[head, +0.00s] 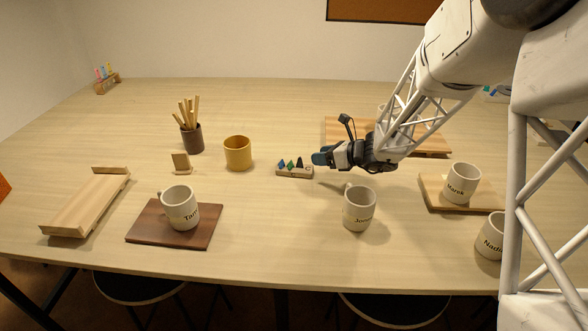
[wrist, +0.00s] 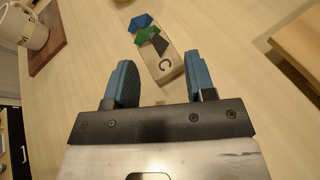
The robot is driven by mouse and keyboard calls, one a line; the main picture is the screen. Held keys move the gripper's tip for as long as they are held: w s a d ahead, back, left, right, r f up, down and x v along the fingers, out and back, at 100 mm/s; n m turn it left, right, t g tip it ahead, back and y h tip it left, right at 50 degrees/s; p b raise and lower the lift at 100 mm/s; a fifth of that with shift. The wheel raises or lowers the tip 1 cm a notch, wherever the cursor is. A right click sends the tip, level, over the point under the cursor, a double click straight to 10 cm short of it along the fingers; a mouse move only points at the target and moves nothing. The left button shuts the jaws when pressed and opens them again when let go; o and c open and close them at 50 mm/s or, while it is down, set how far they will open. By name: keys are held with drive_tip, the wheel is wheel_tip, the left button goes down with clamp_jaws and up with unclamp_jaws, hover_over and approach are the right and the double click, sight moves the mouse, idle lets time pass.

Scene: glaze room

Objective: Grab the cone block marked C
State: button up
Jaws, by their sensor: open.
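The cone block (head: 292,174) is a small pale wooden block near the middle of the table, with blue, green and dark cones standing in it. In the wrist view the block (wrist: 172,73) shows a letter C on its near end, with the cones toward its far end. My gripper (head: 319,158) is open and empty, just right of the block in the head view. In the wrist view its blue fingers (wrist: 160,78) are spread apart, with the block ahead of and partly between their tips. I cannot tell the exact height gap.
A yellow mug (head: 238,154) stands left of the block, and a mug (head: 359,209) stands in front to the right. A small wooden stand (head: 181,164) and a cup of sticks (head: 192,138) are further left.

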sight(301, 158)
drive_tip(key=shift+x, duration=1.25)
drive_tip(key=shift+a, duration=0.1)
drive_tip(key=shift+x, duration=2.5)
drive_tip(key=shift+s+f, duration=0.15)
drive_tip(key=shift+s, duration=0.05)
clamp_jaws()
